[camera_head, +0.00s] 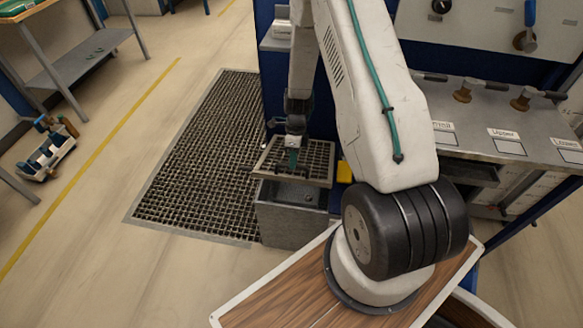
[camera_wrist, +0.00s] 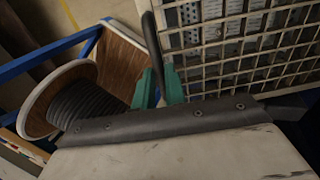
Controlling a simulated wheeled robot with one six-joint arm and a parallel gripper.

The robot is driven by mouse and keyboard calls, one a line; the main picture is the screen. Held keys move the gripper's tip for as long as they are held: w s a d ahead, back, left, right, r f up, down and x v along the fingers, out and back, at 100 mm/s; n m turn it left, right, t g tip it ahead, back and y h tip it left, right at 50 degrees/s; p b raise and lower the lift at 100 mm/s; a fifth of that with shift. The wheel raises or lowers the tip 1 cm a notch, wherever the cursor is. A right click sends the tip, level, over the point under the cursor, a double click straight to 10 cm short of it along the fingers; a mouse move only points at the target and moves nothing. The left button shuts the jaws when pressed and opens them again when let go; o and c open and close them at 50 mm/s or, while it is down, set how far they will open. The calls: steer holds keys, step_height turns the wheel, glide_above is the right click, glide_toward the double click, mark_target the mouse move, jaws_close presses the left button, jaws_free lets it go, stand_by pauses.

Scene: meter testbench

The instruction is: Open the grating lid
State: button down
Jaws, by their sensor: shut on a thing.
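The grating lid (camera_head: 318,158) is a light-framed metal grid above a grey box (camera_head: 288,226) in the head view. The lid looks raised and tilted, and part of the box's inside shows below its front edge. In the wrist view the lid (camera_wrist: 235,45) fills the upper right. My gripper (camera_head: 293,162) reaches down to the lid from above. In the wrist view its green fingers (camera_wrist: 157,85) are shut on the lid's dark curved handle (camera_wrist: 152,45). The exact grip point is partly hidden by the gripper body.
A floor grating (camera_head: 190,150) lies left of the box. A blue-framed bench (camera_head: 470,140) with brass fittings and labels stands to the right. A yellow thing (camera_head: 344,171) is just beside the box. A small cart (camera_head: 45,150) and shelf (camera_head: 80,58) are at the far left; open floor lies between.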

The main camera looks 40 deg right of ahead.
steer(key=shift+w+d, duration=0.35)
steer(key=shift+w, duration=0.05)
steer(key=c, duration=1.5)
jaws_free()
steer(key=shift+d, duration=0.15)
steer(key=shift+o, duration=0.2)
steer(key=shift+s, duration=0.1)
steer(key=shift+a, duration=0.2)
steer(key=s+a+r, duration=0.2)
steer(key=s, duration=0.5)
steer(key=s+a+r, duration=0.2)
steer(key=s+r, duration=0.1)
steer(key=s, duration=0.5)
steer(key=shift+s, duration=0.2)
steer(key=shift+a, duration=0.1)
